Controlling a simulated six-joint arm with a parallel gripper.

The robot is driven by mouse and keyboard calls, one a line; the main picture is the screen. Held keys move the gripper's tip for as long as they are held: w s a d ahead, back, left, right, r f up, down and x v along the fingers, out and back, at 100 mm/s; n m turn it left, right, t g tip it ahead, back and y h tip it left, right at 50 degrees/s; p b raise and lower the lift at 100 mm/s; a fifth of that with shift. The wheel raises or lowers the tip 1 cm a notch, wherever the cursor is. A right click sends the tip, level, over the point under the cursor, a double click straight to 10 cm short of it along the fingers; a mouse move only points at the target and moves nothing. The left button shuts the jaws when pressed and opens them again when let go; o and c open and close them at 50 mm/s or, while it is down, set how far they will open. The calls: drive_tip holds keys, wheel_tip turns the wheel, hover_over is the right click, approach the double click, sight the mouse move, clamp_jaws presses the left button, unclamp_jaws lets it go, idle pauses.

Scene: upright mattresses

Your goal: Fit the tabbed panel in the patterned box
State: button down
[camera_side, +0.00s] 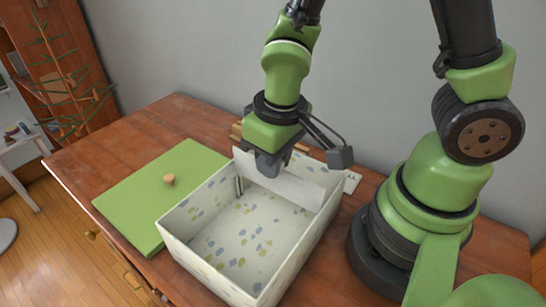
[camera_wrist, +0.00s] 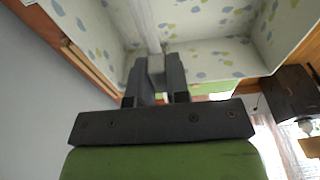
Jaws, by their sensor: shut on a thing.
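The patterned box (camera_side: 205,257) stands open on the table, white with blue, green and yellow leaf shapes. A plain white panel (camera_side: 297,190) is upright at the box's far end, its left end near a small slotted piece (camera_side: 239,185) on the inner wall. My gripper (camera_side: 268,167) points down, shut on the panel's top edge toward its left end. In the wrist view the fingers (camera_wrist: 156,72) pinch the panel (camera_wrist: 145,25), seen nearly edge-on over the box's patterned inside (camera_wrist: 215,20). I cannot tell whether the panel's tabs sit in slots; they are not clearly visible.
A green flat board (camera_side: 150,200) with a round wooden knob (camera_side: 169,180) lies left of the box. A wooden piece (camera_side: 237,130) is behind the box. A small white card (camera_side: 352,182) lies by its right corner. My arm's base is close on the right.

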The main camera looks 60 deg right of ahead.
drive_tip(key=shift+f, duration=0.3)
idle(4.1)
drive_tip(key=m, duration=0.1)
drive_tip(key=r+m, duration=0.1)
drive_tip(key=shift+w+d+r+m, duration=0.2)
drive_tip(key=shift+w+r+m, duration=0.1)
drive_tip(key=shift+m, duration=0.1)
drive_tip(key=r+m, duration=0.1)
drive_tip(key=m, duration=0.1)
drive_tip(key=r+m, duration=0.1)
drive_tip(key=shift+w+m+h, duration=0.2)
drive_tip(key=shift+m+h, duration=0.2)
drive_tip(key=shift+w+d+r, duration=0.15)
drive_tip(key=shift+d+r, duration=0.05)
drive_tip(key=w+d+n, duration=0.6)
drive_tip(key=w+d, duration=0.6)
drive_tip(key=d, duration=0.4)
drive_tip(key=shift+w+d+n+y, duration=0.3)
drive_tip(key=shift+w+d+y, duration=0.05)
drive_tip(key=shift+y, duration=0.05)
drive_tip(key=shift+f, duration=0.1)
